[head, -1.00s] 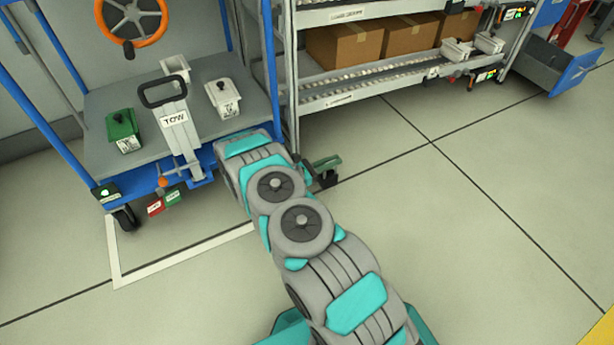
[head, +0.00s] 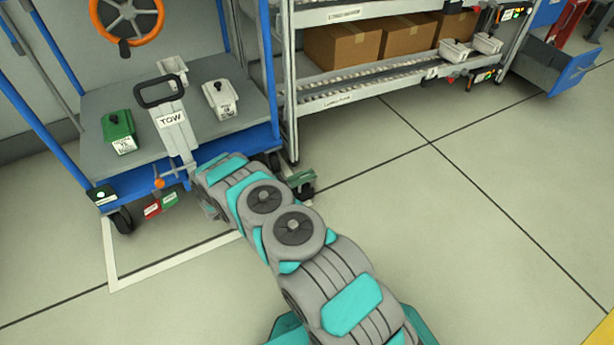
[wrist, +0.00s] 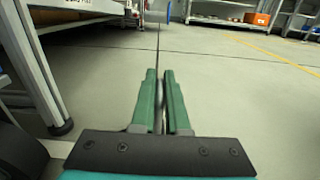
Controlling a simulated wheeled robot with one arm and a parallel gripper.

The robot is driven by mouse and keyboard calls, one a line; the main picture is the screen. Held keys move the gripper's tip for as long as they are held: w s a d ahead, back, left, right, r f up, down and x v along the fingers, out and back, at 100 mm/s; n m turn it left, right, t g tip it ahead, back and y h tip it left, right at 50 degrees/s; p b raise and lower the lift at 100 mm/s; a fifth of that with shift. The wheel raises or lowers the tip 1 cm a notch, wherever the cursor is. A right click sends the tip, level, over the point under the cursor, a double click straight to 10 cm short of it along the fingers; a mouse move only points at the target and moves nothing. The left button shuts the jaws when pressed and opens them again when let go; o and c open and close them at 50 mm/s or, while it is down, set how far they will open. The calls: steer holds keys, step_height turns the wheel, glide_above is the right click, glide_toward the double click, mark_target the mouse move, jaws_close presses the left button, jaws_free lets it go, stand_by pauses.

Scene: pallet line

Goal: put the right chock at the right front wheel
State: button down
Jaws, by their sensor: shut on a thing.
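My gripper (head: 301,177) has green fingers and points to the right, low over the floor just right of the blue cart's front corner. In the wrist view its two fingers (wrist: 160,100) are nearly together with a thin dark piece between them. The dark right chock (head: 306,191) hangs at the fingers; its lower part is small and hard to make out. The right front wheel (head: 272,159) is under the cart's corner, mostly hidden by my arm. A dark rounded part at the lower left of the wrist view (wrist: 18,155) looks like this wheel.
The floor to the right is clear.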

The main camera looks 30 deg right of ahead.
steer(key=c, duration=0.9)
jaws_free()
steer(key=a+p, duration=0.1)
steer(key=a, duration=1.1)
steer(key=shift+s, duration=0.2)
steer(key=shift+s, duration=0.1)
